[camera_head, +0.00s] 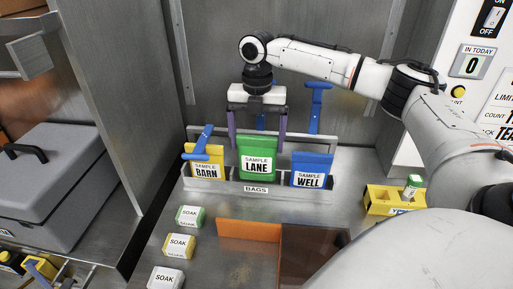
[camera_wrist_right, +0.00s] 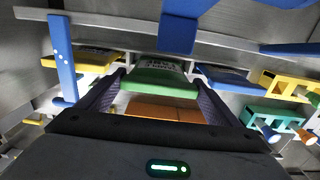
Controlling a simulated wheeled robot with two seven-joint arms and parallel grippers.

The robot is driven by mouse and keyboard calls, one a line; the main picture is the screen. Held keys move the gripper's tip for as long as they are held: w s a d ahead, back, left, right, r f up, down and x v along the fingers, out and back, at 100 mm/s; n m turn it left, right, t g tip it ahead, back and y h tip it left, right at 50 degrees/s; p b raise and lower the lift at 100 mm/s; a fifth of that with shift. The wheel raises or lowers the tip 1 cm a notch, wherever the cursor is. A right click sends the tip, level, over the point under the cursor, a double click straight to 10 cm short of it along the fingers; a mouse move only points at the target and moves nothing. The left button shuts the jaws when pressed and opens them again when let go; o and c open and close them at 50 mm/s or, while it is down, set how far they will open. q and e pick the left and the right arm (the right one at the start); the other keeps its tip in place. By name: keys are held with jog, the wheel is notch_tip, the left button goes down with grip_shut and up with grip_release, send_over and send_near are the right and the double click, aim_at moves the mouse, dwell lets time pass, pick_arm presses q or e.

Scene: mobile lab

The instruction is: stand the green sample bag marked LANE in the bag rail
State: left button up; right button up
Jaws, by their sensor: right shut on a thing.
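The green sample bag marked LANE (camera_head: 257,160) is upright in the middle of the bag rail (camera_head: 225,187), its label facing front. Its lower edge is hidden behind the rail's front wall. My right gripper (camera_head: 257,138) reaches down from above and behind, with a finger at each side of the bag's top, shut on it. In the right wrist view the green bag (camera_wrist_right: 160,82) lies between the two dark fingers. My left gripper is not in view.
In the rail, a yellow BARN bag (camera_head: 206,172) stands left and a blue WELL bag (camera_head: 309,172) right, both close by. SOAK blocks (camera_head: 180,246) sit front left. An orange panel (camera_head: 249,231) is in front. A yellow holder (camera_head: 380,200) stands right.

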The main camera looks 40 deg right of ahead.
jog(key=shift+f, duration=1.85)
jog(key=o, duration=1.3)
jog(key=shift+f, duration=0.1)
notch_tip(320, 180, up, 13)
jog(key=shift+r, duration=0.15)
